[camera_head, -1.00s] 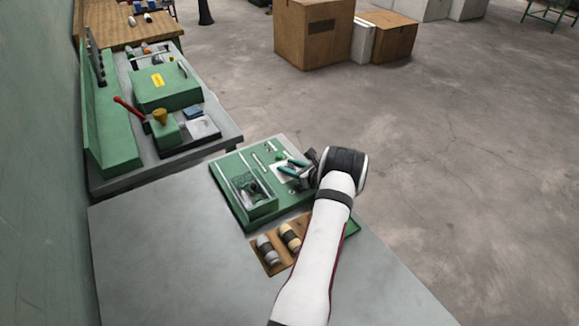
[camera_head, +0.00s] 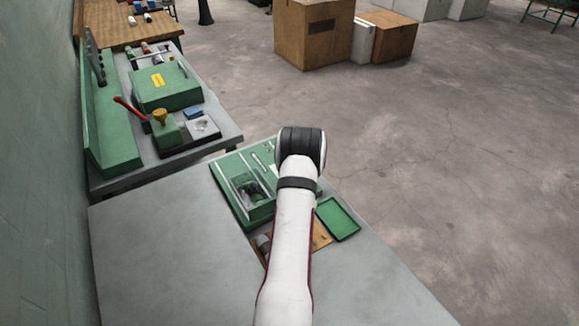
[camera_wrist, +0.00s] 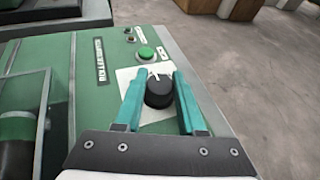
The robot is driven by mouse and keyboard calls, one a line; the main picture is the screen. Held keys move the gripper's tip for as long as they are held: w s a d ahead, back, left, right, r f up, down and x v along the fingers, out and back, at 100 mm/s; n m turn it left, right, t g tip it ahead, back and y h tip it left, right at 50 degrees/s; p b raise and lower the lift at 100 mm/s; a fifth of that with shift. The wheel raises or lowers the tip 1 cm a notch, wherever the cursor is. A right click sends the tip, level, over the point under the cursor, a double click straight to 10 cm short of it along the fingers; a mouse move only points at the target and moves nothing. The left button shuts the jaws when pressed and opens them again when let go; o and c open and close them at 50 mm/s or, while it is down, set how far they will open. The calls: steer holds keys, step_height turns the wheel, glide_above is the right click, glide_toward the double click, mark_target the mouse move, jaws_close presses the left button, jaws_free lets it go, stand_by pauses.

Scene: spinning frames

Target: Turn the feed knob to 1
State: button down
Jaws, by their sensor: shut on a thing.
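The feed knob (camera_wrist: 159,94) is a round black knob on a white dial plate (camera_wrist: 125,78) on the green machine panel (camera_wrist: 88,95). My gripper (camera_wrist: 159,76) has its two teal fingers on either side of the knob, shut on it. The dial's numbers are too small or too hidden to read, so I cannot tell the setting. In the head view, my arm and wrist hide the knob, the gripper and part of the green machine (camera_head: 226,168).
A green button (camera_wrist: 146,53) sits just beyond the dial. In the head view, an empty green tray (camera_head: 338,219) and a wooden tray (camera_head: 321,234) lie on the grey table (camera_head: 160,250). The table's left part is clear. Another bench (camera_head: 226,133) stands behind.

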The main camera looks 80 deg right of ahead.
steer(key=shift+m+g, duration=0.5)
steer(key=shift+h, duration=0.4)
steer(key=c, duration=0.5)
jaws_free()
steer(key=v, duration=1.5)
steer(key=shift+a+r, duration=0.3)
steer(key=shift+r, duration=0.05)
steer(key=shift+w, duration=0.15)
